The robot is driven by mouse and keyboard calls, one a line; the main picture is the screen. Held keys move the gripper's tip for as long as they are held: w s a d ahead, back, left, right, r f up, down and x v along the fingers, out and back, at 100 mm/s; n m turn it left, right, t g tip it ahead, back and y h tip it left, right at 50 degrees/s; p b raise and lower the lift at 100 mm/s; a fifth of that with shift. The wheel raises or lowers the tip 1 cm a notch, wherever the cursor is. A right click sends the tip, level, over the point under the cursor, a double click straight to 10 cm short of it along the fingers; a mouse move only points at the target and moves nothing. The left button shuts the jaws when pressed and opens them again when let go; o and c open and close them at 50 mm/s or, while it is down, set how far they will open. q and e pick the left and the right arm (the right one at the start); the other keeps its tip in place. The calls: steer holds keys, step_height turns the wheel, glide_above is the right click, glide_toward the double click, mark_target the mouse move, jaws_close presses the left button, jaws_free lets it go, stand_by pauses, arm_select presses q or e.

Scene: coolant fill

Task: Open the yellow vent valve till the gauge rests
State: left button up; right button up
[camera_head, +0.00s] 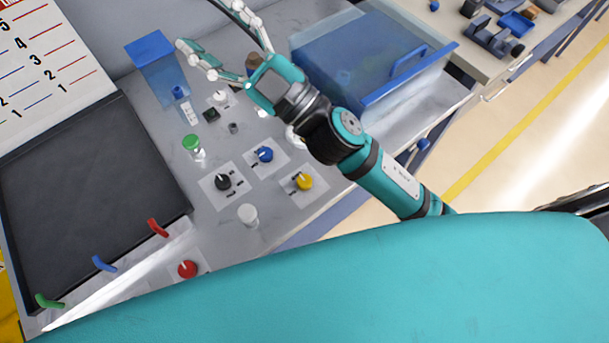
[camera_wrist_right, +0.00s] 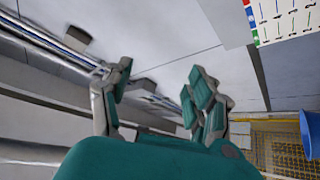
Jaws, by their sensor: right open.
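The yellow valve (camera_head: 304,181) is a round knob with a light pointer mark, on a white plate on the grey bench in the head view. My right arm passes just beyond it. My right gripper (camera_head: 205,24) is up and to the left of the valve, well apart from it, with its fingers spread and nothing between them. The right wrist view also shows this right gripper (camera_wrist_right: 157,82) open and empty, facing a grey wall; the valve does not show there. I cannot make out a gauge in either view. My left gripper is not in view.
Blue (camera_head: 265,154), black (camera_head: 223,181) and red (camera_head: 187,269) knobs share the bench. A green-capped bottle (camera_head: 192,144) and a white container (camera_head: 248,214) stand near them.

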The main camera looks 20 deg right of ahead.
steer(key=s+a+f+n+g+y, duration=0.1)
steer(key=s+a+n+g+y, duration=0.1)
steer(key=s+a+n+g, duration=0.6)
steer(key=s+a+f+n+g+y, duration=0.1)
steer(key=s+a+n+g+y, duration=0.3)
steer(key=n+g, duration=0.75)
steer(key=n+t+h, duration=0.1)
steer(key=n+h, duration=0.1)
steer(key=h, duration=2)
glide_toward(305, 180)
step_height(305, 180, down, 8)
steer(key=p, duration=0.5)
steer(key=shift+s+d+r, duration=0.1)
steer(key=shift+s+r, duration=0.05)
steer(key=shift+f, duration=0.8)
steer(key=shift+c, duration=0.4)
